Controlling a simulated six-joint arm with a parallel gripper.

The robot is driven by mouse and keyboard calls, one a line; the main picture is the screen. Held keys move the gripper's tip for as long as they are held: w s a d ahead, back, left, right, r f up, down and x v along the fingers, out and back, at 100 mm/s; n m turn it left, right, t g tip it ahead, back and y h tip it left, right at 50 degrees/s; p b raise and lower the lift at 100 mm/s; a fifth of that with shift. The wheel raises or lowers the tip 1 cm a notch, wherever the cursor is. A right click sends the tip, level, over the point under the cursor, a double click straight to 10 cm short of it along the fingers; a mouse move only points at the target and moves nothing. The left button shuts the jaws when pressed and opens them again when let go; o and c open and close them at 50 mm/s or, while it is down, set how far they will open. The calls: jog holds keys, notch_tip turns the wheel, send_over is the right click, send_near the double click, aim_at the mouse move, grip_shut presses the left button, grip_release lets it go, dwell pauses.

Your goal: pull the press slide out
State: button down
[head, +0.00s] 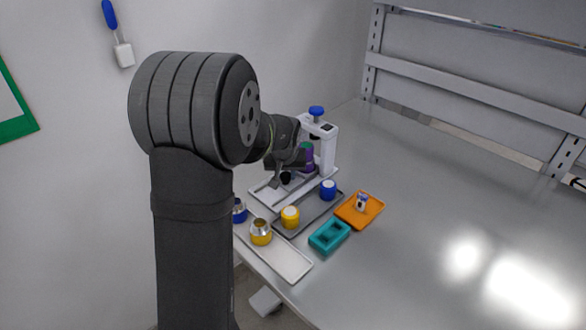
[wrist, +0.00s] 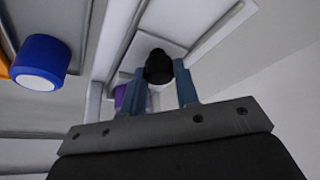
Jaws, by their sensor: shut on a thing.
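The white press (head: 327,150) stands at the back of the cluster of parts, with a blue knob (head: 316,111) on top. My gripper (wrist: 159,80) is shut on the black knob (wrist: 158,66) of the press slide, one finger on each side of it. In the head view the black knob (head: 285,178) shows just below my gripper, whose fingertips are hard to make out there. A pale square plate (wrist: 150,45), seemingly part of the slide, lies behind the knob in the wrist view. A purple part (head: 308,167) sits at the press; how far out the slide stands is unclear.
In front are a grey tray (head: 310,213) with a blue-and-white part (head: 328,189) and a yellow part (head: 290,216), a teal holder (head: 329,236), an orange tray (head: 372,211) and a white tray (head: 288,263). The table's right side is clear.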

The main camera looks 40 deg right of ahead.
jog(key=a, duration=0.7)
jog(key=shift+a, duration=0.4)
jog(key=c, duration=1.1)
grip_release()
jog(key=shift+a, duration=0.1)
jog(key=shift+s+r, duration=0.15)
jog(key=shift+r, duration=0.35)
jog(key=v, duration=1.6)
jog(key=shift+r, duration=0.15)
jog(key=x, duration=1.7)
